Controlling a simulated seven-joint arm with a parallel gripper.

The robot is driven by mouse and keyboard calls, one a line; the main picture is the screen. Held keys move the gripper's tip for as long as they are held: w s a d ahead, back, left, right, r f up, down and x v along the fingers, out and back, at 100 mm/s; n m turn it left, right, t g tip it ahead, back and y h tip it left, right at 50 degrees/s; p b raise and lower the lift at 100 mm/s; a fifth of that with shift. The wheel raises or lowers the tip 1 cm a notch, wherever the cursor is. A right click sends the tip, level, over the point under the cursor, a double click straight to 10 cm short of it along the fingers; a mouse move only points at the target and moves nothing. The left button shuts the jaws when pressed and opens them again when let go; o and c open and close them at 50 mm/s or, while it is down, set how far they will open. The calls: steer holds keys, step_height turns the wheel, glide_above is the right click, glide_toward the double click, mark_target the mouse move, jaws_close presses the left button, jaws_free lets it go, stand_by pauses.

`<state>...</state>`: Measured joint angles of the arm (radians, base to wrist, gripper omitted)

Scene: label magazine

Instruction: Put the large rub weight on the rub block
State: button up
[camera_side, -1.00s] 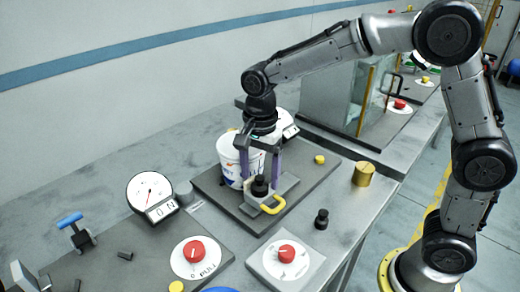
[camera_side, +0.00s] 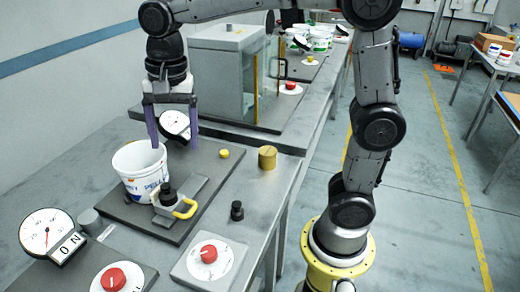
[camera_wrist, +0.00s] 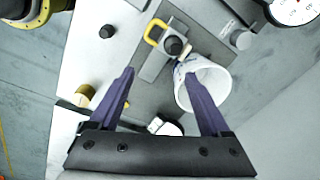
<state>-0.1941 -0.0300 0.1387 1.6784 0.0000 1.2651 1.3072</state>
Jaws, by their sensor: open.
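The rub block (camera_side: 190,188) is a grey block with a yellow loop handle (camera_side: 186,210), on a dark plate on the bench. A large black knobbed weight (camera_side: 167,193) stands upright on it. In the wrist view the block (camera_wrist: 155,64) and the weight (camera_wrist: 173,46) show at the top. A smaller black knobbed weight (camera_side: 237,210) stands on the bench to the right; it also shows in the wrist view (camera_wrist: 107,31). My gripper (camera_side: 173,143) is open and empty, raised above the plate, apart from the block and weight. It shows in the wrist view (camera_wrist: 159,73).
A white bucket (camera_side: 139,170) stands close beside the block; one finger overlaps it in the wrist view. A brass cylinder (camera_side: 267,158), a yellow knob (camera_side: 224,153), red dials and a round gauge (camera_side: 45,233) are around. A glass cabinet (camera_side: 233,75) stands behind.

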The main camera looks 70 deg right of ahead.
steer(key=s+d+f+n+t, duration=0.2)
steer(key=s+n, duration=0.4)
steer(key=s, duration=0.3)
steer(key=s+d+f+n+t, duration=0.2)
steer(key=s+d+n, duration=0.2)
steer(key=s, duration=0.5)
steer(key=n, duration=0.2)
steer(key=shift+d+n+t, duration=0.3)
steer(key=shift+d+n, duration=0.1)
steer(key=shift+s, duration=0.1)
steer(key=shift+c, duration=0.2)
stand_by(0.4)
